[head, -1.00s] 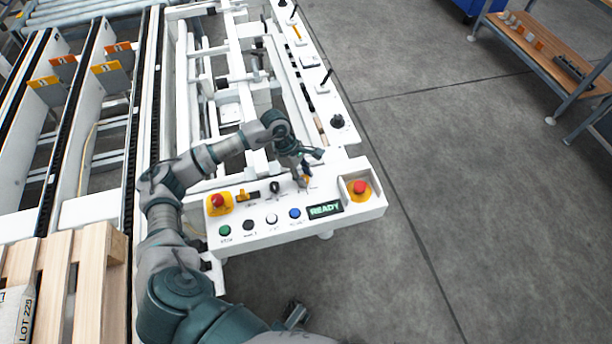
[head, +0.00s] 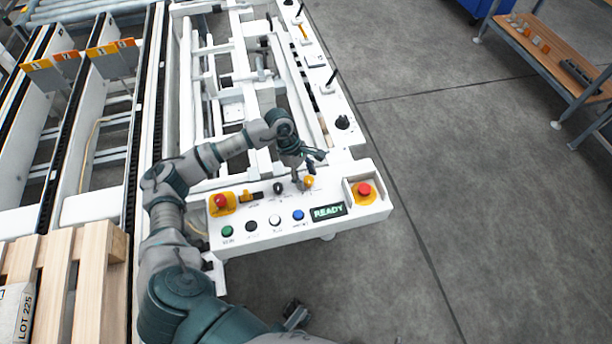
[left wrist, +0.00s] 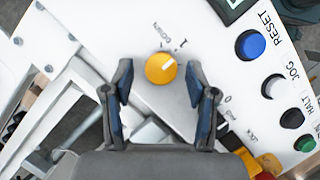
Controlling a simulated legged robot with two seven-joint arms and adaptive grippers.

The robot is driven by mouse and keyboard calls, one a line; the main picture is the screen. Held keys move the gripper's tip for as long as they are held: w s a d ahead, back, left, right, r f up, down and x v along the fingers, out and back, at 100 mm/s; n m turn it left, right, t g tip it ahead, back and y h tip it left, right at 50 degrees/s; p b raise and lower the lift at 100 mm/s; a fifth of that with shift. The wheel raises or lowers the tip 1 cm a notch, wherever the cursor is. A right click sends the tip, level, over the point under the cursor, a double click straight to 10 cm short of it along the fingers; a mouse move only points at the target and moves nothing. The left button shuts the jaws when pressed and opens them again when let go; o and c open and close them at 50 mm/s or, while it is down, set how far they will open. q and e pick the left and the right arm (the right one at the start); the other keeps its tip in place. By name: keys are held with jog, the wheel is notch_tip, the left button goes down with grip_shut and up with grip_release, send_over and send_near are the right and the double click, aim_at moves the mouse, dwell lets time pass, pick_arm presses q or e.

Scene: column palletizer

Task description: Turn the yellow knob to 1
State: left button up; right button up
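The yellow knob (head: 309,181) sits on the white control panel (head: 325,228), left of the right-hand red button. In the left wrist view the yellow knob (left wrist: 158,72) is round, with a white pointer mark directed to the upper right, roughly toward the printed "1" (left wrist: 181,44). My left gripper (head: 306,160) is over the panel at the knob. In the left wrist view its two fingers (left wrist: 159,80) stand apart on either side of the knob, with visible gaps. A dark part low in the head view may be my right gripper (head: 295,314); its fingers are unclear.
Red stop buttons (head: 220,201) (head: 364,189) sit at both panel ends. A black knob (head: 279,187), a green button (head: 227,231), a blue button (head: 298,215) and a READY display (head: 328,212) are close by. Open floor lies right; a wooden pallet (head: 90,270) stands left.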

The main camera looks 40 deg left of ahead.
pick_arm(q)
jog(key=shift+r, duration=0.15)
jog(key=shift+r, duration=0.25)
jog(key=v, duration=1.1)
jog(key=shift+a, duration=0.4)
jog(key=shift+w+d, duration=0.1)
jog(key=shift+d, duration=0.05)
